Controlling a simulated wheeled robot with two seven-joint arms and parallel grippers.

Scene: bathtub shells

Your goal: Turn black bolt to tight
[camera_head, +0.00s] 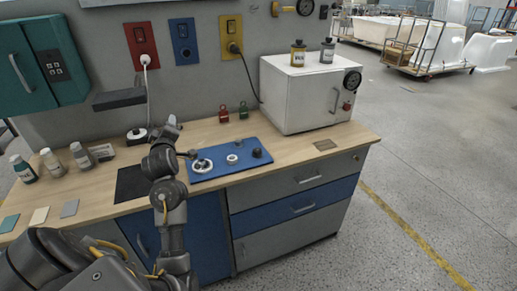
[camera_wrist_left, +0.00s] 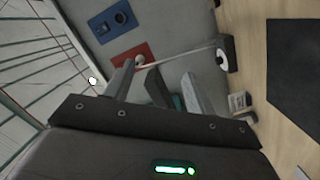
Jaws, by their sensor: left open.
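A small black bolt-like knob (camera_head: 256,152) stands at the right end of the blue panel (camera_head: 225,176) on the wooden workbench. A white ring (camera_head: 232,158) sits in the panel's middle, and a larger white wheel (camera_head: 202,166) is at its left. My left gripper (camera_head: 171,123) is left of the panel, above the bench and toward the wall, apart from the black bolt. In the left wrist view its two fingers (camera_wrist_left: 159,87) are spread, with nothing held between them. The black bolt is not visible in that view. My right gripper is not in view.
A white box (camera_head: 300,95) with two bottles on top stands right of the panel. Red and green small items (camera_head: 224,113) are behind it. Wall sockets (camera_head: 141,43) have hanging cords.

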